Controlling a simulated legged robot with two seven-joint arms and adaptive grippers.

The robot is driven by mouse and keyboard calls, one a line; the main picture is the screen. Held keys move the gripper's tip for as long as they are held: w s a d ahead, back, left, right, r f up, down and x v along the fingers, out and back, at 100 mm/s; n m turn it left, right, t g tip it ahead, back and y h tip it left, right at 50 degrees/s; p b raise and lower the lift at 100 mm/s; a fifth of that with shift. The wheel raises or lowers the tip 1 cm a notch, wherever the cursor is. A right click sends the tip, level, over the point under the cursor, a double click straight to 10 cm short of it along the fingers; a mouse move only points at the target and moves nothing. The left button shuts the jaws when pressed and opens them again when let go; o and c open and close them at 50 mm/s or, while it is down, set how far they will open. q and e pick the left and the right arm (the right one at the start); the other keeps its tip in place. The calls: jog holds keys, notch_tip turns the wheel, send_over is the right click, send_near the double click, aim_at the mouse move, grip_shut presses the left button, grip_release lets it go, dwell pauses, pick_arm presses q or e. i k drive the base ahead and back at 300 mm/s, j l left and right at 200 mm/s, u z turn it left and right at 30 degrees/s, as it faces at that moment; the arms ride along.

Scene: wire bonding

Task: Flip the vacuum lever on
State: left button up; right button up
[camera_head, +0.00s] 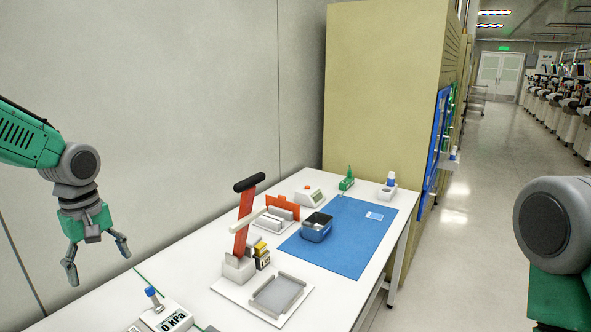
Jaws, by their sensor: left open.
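A small lever with a blue tip (151,292) stands tilted beside a white gauge box (174,317) at the front left of the white table. The gauge display reads 0 kPa. I take this blue-tipped lever to be the vacuum lever. My left gripper (97,262) is open and empty, hanging with its fingers pointing down, to the left of the lever in the picture and apart from it. Part of my right arm shows at the right edge, but its gripper is out of view.
A tall red lever with a black handle (249,183) stands on a white base near the grey tray (278,295). Small bottles stand at the back. A wall lies behind, a beige cabinet (380,90) beyond.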

aim_at(150, 291)
jog(key=k+l, duration=0.75)
jog(key=l, duration=0.2)
